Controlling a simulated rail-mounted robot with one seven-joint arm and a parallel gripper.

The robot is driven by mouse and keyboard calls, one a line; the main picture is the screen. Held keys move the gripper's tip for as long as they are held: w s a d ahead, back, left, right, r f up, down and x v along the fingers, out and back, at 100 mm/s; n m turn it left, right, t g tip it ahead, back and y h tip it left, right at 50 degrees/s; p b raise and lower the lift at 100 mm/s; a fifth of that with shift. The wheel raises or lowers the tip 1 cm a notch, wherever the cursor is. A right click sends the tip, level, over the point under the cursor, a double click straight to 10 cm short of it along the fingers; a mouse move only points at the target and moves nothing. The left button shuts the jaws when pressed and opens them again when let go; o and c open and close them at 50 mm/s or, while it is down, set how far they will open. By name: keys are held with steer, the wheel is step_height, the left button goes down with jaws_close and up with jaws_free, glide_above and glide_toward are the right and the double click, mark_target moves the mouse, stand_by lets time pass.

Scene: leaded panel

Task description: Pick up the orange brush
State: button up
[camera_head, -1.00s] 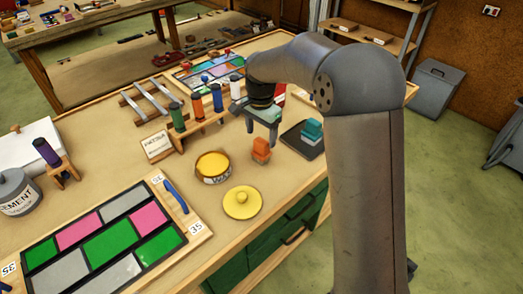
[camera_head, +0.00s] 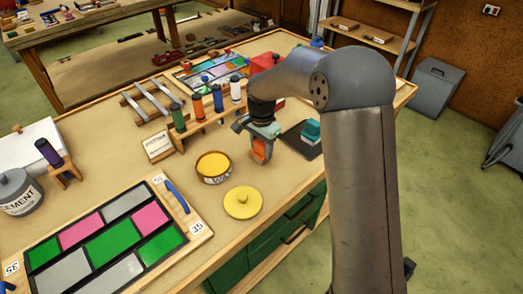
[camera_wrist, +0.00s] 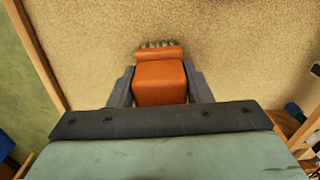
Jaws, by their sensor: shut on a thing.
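The orange brush (camera_head: 259,145) is on the wooden bench, right of the round tin of yellow stuff. In the wrist view the brush (camera_wrist: 160,82) shows its orange block and pale bristles at the far end. My gripper (camera_head: 260,152) is over it, with its grey fingers on both sides of the block. In the wrist view my gripper (camera_wrist: 160,88) is shut on the brush. I cannot tell whether the brush touches the bench or hangs just above it.
The yellow tin (camera_head: 213,168) and its yellow lid (camera_head: 243,202) are close on the left. A teal block (camera_head: 311,130) on a dark pad (camera_head: 301,141) is close on the right. A rack of coloured bottles (camera_head: 203,125) stands behind left. The bench's front edge is near.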

steer(key=shift+r, duration=0.1)
steer(key=shift+r, duration=0.25)
step_height(320, 180, up, 2)
steer(key=shift+r, duration=0.1)
steer(key=s+d+r+b, duration=0.3)
steer(key=s+d+r, duration=0.1)
steer(key=s+r, duration=0.6)
steer(key=s, duration=0.3)
steer(key=shift+s, duration=0.25)
steer(key=shift+a+r, duration=0.1)
